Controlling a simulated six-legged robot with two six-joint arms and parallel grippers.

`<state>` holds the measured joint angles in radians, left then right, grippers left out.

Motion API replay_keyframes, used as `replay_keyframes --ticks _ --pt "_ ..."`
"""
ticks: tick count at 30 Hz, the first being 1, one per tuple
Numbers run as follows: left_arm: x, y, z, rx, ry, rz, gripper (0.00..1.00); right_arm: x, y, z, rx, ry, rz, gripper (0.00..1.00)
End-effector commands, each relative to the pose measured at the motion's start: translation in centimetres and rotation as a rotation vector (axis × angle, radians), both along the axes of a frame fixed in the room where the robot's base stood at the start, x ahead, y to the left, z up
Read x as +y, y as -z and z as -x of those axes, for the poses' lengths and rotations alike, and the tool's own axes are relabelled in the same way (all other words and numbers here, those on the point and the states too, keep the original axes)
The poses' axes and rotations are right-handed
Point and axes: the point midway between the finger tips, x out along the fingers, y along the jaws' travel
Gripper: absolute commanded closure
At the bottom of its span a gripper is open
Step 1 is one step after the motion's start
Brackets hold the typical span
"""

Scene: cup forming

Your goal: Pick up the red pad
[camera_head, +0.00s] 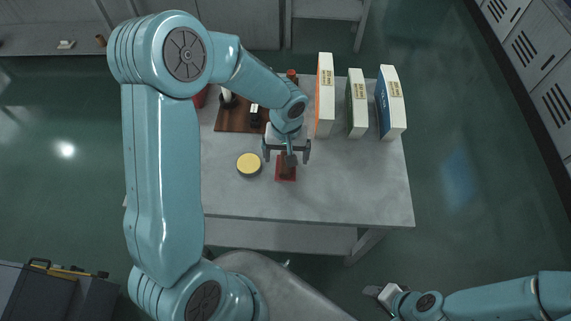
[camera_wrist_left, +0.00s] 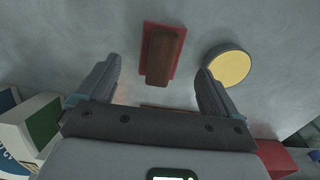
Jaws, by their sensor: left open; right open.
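The red pad (camera_head: 279,176) lies on the grey table near its front edge, with a brown block-like part on top. It also shows in the left wrist view (camera_wrist_left: 146,48), upper middle. My left gripper (camera_head: 287,155) is open and empty above the table, just behind and over the pad, partly covering it in the head view. In the left wrist view my left gripper (camera_wrist_left: 159,68) has its fingers apart, one on each side of the pad, touching nothing visible. My right gripper (camera_head: 378,292) is open and empty, low at the right, off the table.
A round yellow-topped tin (camera_head: 249,164) stands close left of the pad. Several upright boxes (camera_head: 357,103) stand at the table's back right. A brown tray (camera_head: 232,118) with items sits behind, partly hidden by my left arm. The table's (camera_head: 350,190) front right is clear.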

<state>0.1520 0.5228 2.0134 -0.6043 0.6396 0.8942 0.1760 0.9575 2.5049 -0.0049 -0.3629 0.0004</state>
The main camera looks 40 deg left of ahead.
Motion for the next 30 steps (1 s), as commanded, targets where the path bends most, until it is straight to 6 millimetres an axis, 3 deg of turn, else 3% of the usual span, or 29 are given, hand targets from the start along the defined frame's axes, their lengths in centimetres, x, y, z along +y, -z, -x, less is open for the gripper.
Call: replay_keyframes --ticks 8,17,21,23,30 --pt "0.4 4.3 -0.1 0.004 0.001 0.0 0.06 0.0 -0.6 0.0 0.0 0.0 0.0 0.57" --pt "0.4 4.8 -0.3 0.001 0.0 0.001 0.06 0.0 -0.6 0.0 0.0 0.0 0.0 0.57" --pt "0.4 4.8 -0.3 0.001 0.0 0.001 0.52 0.0 -0.6 0.0 0.0 0.0 0.0 0.57" --pt "0.4 4.8 -0.3 0.001 0.0 0.001 0.67 0.0 -0.6 0.0 0.0 0.0 0.0 0.57" --pt "0.4 4.7 -0.2 0.0 0.0 0.0 0.67 0.0 -0.6 0.0 0.0 0.0 0.0 0.57"
